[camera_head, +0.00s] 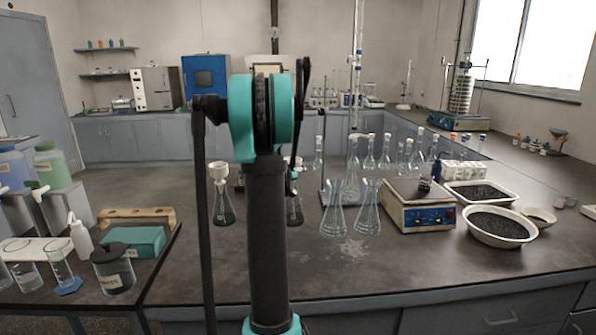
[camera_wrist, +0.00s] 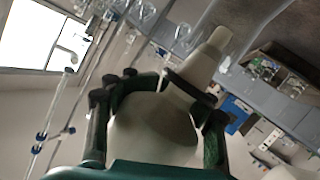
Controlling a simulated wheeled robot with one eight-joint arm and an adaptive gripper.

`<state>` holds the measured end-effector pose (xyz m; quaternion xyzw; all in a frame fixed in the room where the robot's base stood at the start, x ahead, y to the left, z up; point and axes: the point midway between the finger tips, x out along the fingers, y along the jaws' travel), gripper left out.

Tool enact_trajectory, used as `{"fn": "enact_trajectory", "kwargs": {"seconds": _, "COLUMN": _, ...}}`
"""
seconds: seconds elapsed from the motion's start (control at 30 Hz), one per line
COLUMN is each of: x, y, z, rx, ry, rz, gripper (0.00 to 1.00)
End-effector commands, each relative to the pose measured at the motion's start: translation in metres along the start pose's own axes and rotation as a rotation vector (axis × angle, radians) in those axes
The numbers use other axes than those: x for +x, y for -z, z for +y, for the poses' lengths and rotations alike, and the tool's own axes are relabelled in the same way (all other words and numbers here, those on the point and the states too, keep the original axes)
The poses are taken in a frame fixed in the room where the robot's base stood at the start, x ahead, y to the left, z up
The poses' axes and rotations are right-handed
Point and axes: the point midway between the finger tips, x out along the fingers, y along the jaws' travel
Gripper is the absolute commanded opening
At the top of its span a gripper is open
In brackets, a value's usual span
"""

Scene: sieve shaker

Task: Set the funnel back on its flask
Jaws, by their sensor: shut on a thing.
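My gripper (camera_wrist: 160,95) is shut on a white funnel (camera_wrist: 150,135) in the wrist view. Its dark fingers lie on both sides of the cone, and the narrow stem points to the upper right. In the head view my arm hides most of the gripper and the held funnel. A flask with dark contents (camera_head: 296,211) stands just right of my arm, partly covered by it; I cannot tell what is at its mouth. Left of my arm, another dark-filled flask (camera_head: 224,208) has a white funnel (camera_head: 219,173) on top.
Two clear conical flasks (camera_head: 333,218) stand right of the arm, with glassware behind. A balance (camera_head: 418,207) and trays of dark grains (camera_head: 497,227) are further right. A teal box (camera_head: 135,241) and a dark jar (camera_head: 113,270) stand at left.

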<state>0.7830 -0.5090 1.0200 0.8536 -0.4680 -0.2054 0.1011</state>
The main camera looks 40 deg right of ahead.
Motion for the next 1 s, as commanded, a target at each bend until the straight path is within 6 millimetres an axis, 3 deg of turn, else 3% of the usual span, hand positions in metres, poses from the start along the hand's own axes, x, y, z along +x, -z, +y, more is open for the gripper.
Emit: {"fn": "enact_trajectory", "kwargs": {"seconds": 1.0, "x": 0.004, "y": -0.012, "z": -0.005, "rx": 0.000, "ry": 0.000, "rz": 0.000, "gripper": 0.11}}
